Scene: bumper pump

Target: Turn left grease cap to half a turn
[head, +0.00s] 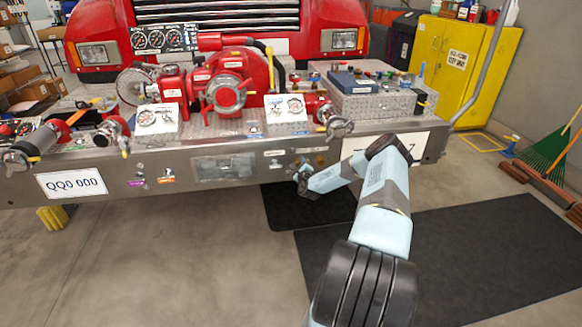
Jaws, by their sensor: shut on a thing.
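My arm reaches forward and bends down to the left, so that my gripper (300,177) is at the front face of the chrome bumper (110,168), right of its middle. The gripper is small and dark here, and it is shut on a small fitting at the bumper face, taken to be the left grease cap. The gripper hides most of that cap, and how far it is turned cannot be made out. Small brass-coloured fittings (320,160) show just right of and above the gripper.
A red pump (224,85) with capped outlets (335,124) sits on the bumper deck above. A toolbox-like metal block (365,98) stands at its right. Dark mats (470,250) lie on the floor.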

